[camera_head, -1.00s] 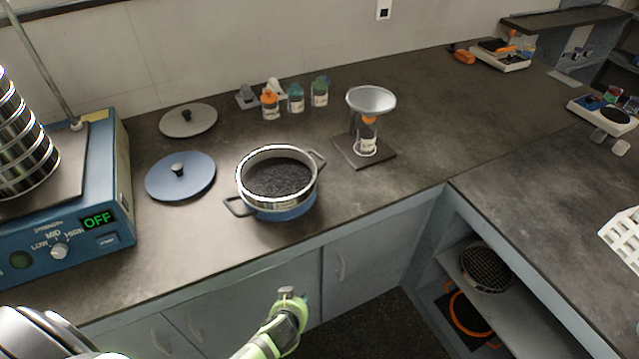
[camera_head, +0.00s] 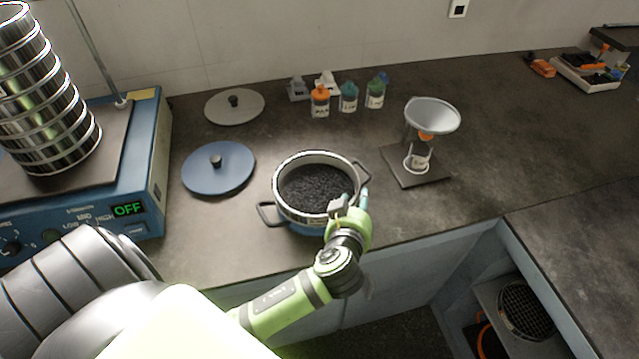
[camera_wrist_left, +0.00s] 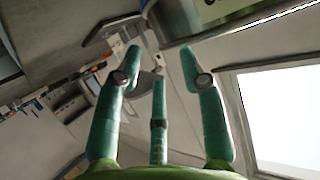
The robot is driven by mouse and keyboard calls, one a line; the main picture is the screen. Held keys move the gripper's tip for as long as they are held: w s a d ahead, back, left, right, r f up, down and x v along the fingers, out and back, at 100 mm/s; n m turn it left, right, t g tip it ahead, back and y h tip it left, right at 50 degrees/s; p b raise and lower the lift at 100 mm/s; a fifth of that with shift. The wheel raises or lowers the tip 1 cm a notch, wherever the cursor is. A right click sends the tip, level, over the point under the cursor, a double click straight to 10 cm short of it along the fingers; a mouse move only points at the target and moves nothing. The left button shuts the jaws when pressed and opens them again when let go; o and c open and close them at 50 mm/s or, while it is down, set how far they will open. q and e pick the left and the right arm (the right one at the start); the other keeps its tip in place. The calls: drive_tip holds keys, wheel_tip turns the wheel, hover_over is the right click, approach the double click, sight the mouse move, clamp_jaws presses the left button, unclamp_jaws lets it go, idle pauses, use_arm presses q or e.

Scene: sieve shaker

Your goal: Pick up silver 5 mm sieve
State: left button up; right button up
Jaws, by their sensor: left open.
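A silver sieve ring (camera_head: 296,213) sits in the blue pan with two dark handles on the bench, and dark granules (camera_head: 318,188) fill it. I cannot read a size mark on it. A stack of silver sieves (camera_head: 52,110) stands on the blue shaker at the left. My left gripper (camera_head: 350,200) is open at the front right of the pan, near its right handle. In the left wrist view its teal fingers (camera_wrist_left: 160,75) are spread with nothing between them. A curved metal wall (camera_wrist_left: 182,20) shows above them. Contact cannot be told. My right gripper is out of view.
The shaker (camera_head: 150,190) displays OFF. A blue lid (camera_head: 235,178) and a grey lid (camera_head: 248,104) lie behind left of the pan. Several small bottles (camera_head: 348,98) stand behind it, and a funnel stand (camera_head: 432,178) is to the right. Another mesh sieve (camera_head: 525,310) lies on the lower shelf.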

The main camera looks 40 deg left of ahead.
use_arm(q)
drive_tip(key=p+x, duration=0.2)
drive_tip(key=x, duration=0.4)
drive_tip(key=shift+a+r, duration=0.1)
drive_tip(key=shift+r, duration=0.05)
drive_tip(key=shift+w, duration=0.25)
drive_tip(key=shift+s, duration=0.1)
clamp_jaws()
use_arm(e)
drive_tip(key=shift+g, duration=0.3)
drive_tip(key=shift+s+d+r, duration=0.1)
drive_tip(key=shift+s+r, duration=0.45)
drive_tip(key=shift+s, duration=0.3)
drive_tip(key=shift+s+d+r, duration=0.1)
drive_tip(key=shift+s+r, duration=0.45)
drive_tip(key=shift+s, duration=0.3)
